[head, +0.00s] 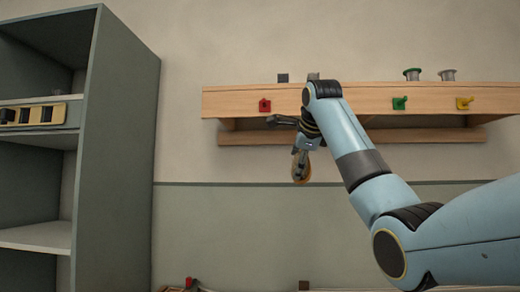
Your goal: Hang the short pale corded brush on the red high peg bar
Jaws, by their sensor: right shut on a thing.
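The red peg (265,105) sticks out of the front of the high wooden bar (235,103), near its left end. My right gripper (301,166) hangs below the bar, to the right of and lower than the red peg. It is shut on a tan, rounded piece, which I take to be the pale brush (307,171). The jaws hide much of it, and its cord cannot be made out. The held piece is apart from the red peg in the picture. My left gripper is not in view.
A green peg (399,103) and a yellow peg (464,103) sit farther right on the bar. Spools (447,75) stand on top. A grey-green shelf unit (122,150) fills the left side, with a wooden slotted holder (40,114). Bare wall lies between shelf and bar.

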